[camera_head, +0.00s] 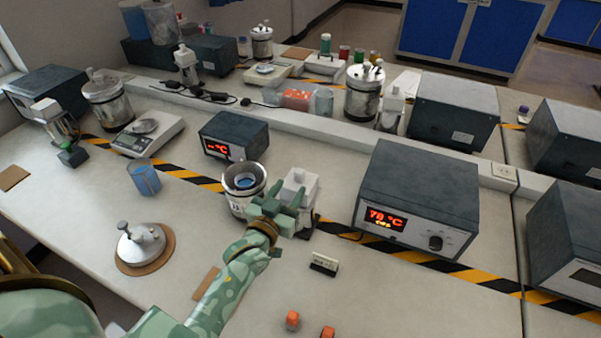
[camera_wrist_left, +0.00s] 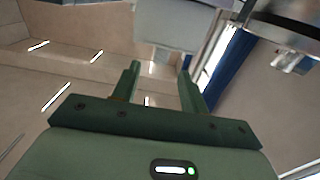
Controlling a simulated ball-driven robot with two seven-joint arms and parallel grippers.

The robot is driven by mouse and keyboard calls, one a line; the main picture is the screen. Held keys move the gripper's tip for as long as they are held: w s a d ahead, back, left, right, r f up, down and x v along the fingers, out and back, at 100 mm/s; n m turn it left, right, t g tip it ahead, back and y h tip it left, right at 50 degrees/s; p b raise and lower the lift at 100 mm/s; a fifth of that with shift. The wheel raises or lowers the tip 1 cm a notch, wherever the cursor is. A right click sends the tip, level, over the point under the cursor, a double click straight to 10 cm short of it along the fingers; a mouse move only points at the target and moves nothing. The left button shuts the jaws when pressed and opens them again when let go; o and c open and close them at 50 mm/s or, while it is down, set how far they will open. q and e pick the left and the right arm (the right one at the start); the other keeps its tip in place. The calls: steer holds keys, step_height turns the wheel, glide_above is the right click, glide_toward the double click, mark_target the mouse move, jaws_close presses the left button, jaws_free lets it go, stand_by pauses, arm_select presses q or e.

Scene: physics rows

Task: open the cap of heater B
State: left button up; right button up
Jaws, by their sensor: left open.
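A metal heater pot (camera_head: 238,203) stands near the middle of the bench with its top open and something blue inside. I cannot read its letter surely. A metal cap with a knob (camera_head: 142,245) lies on a round cork mat (camera_head: 166,259) to its left. My left gripper (camera_head: 285,195) is open and empty, just right of the pot and in front of a white box-shaped stand (camera_head: 302,182). In the left wrist view the fingers (camera_wrist_left: 160,78) are apart with nothing between them. A metal vessel edge (camera_wrist_left: 285,30) shows at upper right there. My right gripper is not in view.
A control box reading 78 °C (camera_head: 420,195) stands at right, a smaller one (camera_head: 234,137) behind the pot. A blue beaker (camera_head: 144,178) is at left. Capped pots (camera_head: 108,104) (camera_head: 363,98) stand farther back. A small sign (camera_head: 324,263) and orange pieces (camera_head: 292,320) lie in front.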

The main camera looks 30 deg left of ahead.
mark_target(298, 176)
arm_select(q)
steer(key=w+b, duration=0.1)
steer(key=w, duration=0.6)
steer(key=shift+w+a, duration=0.1)
steer(key=shift+a, duration=0.1)
jaws_close()
